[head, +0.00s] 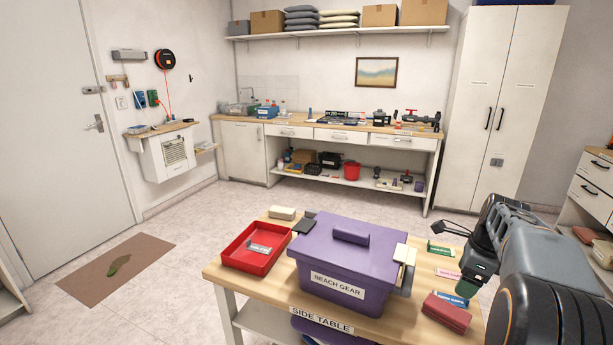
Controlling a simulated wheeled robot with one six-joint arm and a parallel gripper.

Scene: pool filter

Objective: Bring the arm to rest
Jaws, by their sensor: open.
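My arm reaches in from the right edge of the head view, over the right end of the side table. My gripper (462,258) hangs at the arm's end. It is open and I see nothing held in it. Its finger area is small and partly hidden by its own body, and I cannot tell its exact height above the table. To its left, a purple box (328,256) labelled "BEACH GEAR" stands on the side table (290,305) with its lid on. The gripper appears apart from the box.
A red tray (233,262) sits at the table's left. A dark red block (447,312) and small labelled cards lie near my gripper. A workbench (300,132) lines the back wall, with a tall white cabinet (502,110) at right. The floor between is clear, with a brown mat (100,275) at left.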

